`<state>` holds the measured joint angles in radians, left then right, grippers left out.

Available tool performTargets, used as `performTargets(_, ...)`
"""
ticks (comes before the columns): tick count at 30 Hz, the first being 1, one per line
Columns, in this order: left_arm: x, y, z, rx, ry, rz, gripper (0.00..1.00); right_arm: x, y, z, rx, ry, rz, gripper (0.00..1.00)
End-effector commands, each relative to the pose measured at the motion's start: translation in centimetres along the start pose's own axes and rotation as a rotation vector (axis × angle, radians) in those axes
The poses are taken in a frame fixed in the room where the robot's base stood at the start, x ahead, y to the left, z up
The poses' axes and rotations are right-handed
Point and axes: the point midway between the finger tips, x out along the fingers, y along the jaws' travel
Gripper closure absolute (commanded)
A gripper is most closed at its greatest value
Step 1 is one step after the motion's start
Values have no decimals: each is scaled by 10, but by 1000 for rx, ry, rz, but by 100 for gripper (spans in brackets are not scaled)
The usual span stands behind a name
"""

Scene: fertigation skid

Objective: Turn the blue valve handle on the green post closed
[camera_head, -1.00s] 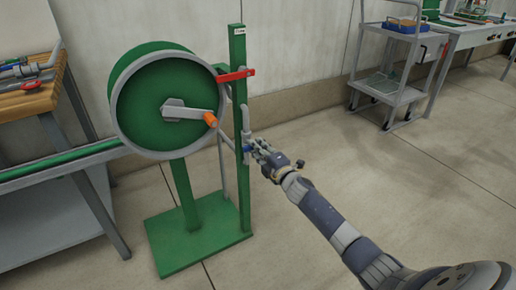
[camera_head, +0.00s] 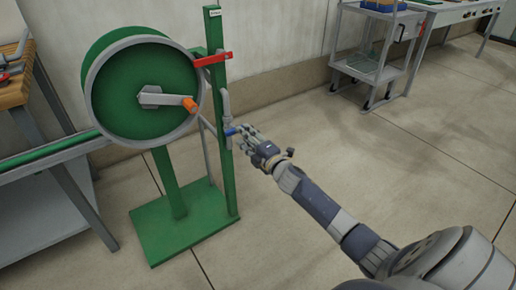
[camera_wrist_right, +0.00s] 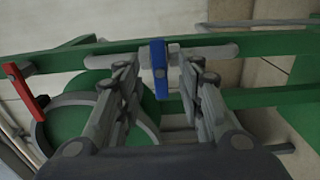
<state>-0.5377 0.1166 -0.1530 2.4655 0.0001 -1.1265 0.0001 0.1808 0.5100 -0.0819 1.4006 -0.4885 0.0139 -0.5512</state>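The green post (camera_head: 219,80) stands upright on a green base plate, with a grey pipe along its right side. The blue valve handle (camera_head: 231,131) is on that pipe, partly hidden by my right gripper (camera_head: 243,133). In the right wrist view the blue handle (camera_wrist_right: 159,70) lies across the pipe, between the spread fingers of my right gripper (camera_wrist_right: 160,78). A gap shows on both sides of it, so the fingers are open and do not appear to touch it. My left gripper is not in view.
A red lever (camera_head: 212,59) sits higher on the post. A green reel (camera_head: 145,88) with an orange-knobbed crank (camera_head: 189,104) is left of it. A workbench (camera_head: 14,92) stands at the left and a grey cart (camera_head: 371,66) at the back right. The floor (camera_head: 400,160) at right is clear.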

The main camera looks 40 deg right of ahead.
Motion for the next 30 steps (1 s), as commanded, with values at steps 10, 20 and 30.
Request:
performTargets(10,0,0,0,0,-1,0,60,-59,-1,0,0,0,-2,65)
performTargets(20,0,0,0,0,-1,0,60,-83,0,0,1,-1,-1,65)
performTargets(30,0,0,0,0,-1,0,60,-84,0,0,1,-1,0,65)
